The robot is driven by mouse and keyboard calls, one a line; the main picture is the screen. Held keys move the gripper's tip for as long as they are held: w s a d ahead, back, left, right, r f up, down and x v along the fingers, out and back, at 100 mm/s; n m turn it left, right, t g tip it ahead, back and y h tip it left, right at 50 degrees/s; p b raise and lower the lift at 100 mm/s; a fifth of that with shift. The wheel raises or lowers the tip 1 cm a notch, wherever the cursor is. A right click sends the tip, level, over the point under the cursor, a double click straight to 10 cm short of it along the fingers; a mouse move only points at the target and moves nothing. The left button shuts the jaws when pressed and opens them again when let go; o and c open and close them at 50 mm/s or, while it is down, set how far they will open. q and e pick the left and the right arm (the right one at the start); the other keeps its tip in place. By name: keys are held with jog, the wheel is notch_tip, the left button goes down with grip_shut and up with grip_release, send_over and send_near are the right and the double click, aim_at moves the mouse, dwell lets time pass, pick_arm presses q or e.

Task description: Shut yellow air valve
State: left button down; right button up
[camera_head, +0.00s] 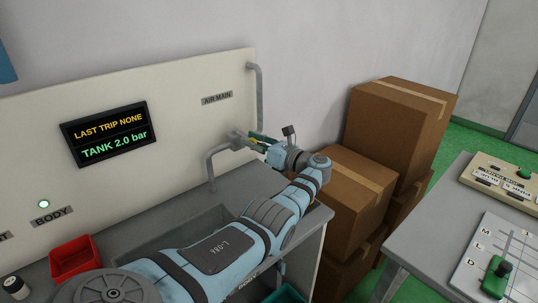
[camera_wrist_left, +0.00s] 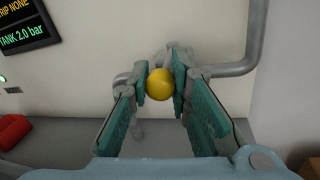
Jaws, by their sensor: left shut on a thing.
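The yellow air valve's round yellow end (camera_wrist_left: 160,84) sits between the fingertips of my left gripper (camera_wrist_left: 158,83) in the left wrist view. In the head view my left gripper (camera_head: 263,143) reaches the valve on the grey pipe below the AIR MAIN label (camera_head: 216,98), and a bit of yellow (camera_head: 256,137) shows at its fingers. The left gripper is shut on the yellow valve handle. The rest of the handle is hidden behind the ball and fingers, so its angle cannot be told. My right gripper is not in view.
A grey pipe (camera_head: 259,92) runs up the panel's right edge. A screen (camera_head: 106,133) reads LAST TRIP NONE, TANK 2.0 bar. A green lamp (camera_head: 43,204) is lit above BODY. A red bin (camera_head: 74,258) stands on the bench. Cardboard boxes (camera_head: 399,128) stand close right of my arm.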

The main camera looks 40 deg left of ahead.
pick_arm(q)
jog(key=shift+r, duration=0.1)
dwell(0.3)
jog(key=c, duration=1.4)
grip_release()
jog(key=shift+c, duration=0.2)
jog(key=shift+w, duration=0.1)
jog(key=w+d, duration=0.1)
jog(key=d, duration=1.1)
jog(key=shift+w, duration=0.2)
jog(key=shift+w, duration=0.1)
